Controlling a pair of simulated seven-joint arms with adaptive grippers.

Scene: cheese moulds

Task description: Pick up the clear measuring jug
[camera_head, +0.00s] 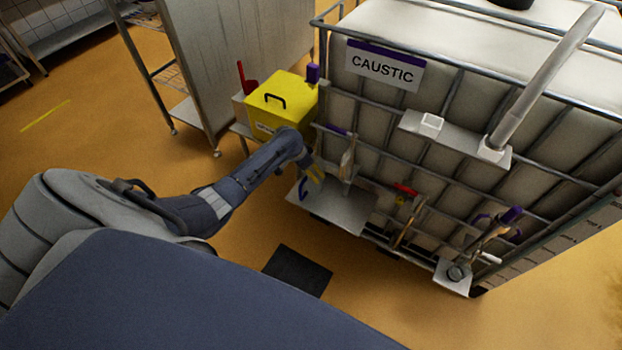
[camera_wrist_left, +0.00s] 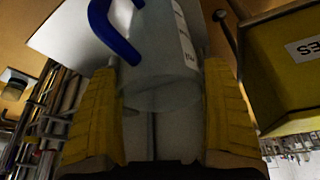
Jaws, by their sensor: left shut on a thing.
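The clear measuring jug (camera_wrist_left: 165,50) has a blue handle (camera_wrist_left: 108,32) and printed marks on its side. In the left wrist view it sits between the two yellow fingers of my left gripper (camera_wrist_left: 162,115), which is shut on its body. In the head view my left gripper (camera_head: 314,173) is above a grey-white shelf (camera_head: 345,210) at the front of the tank. There the jug's blue handle (camera_head: 303,188) shows beside the fingers, and most of its clear body is hard to make out. I cannot tell whether the jug touches the shelf. My right gripper is not in view.
A large caged tank labelled CAUSTIC (camera_head: 383,67) stands behind the shelf. A yellow box (camera_head: 282,100) with a black handle is close behind my left wrist. A hanging brush (camera_head: 347,160) is right of the gripper. A dark mat (camera_head: 297,272) lies on the open floor.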

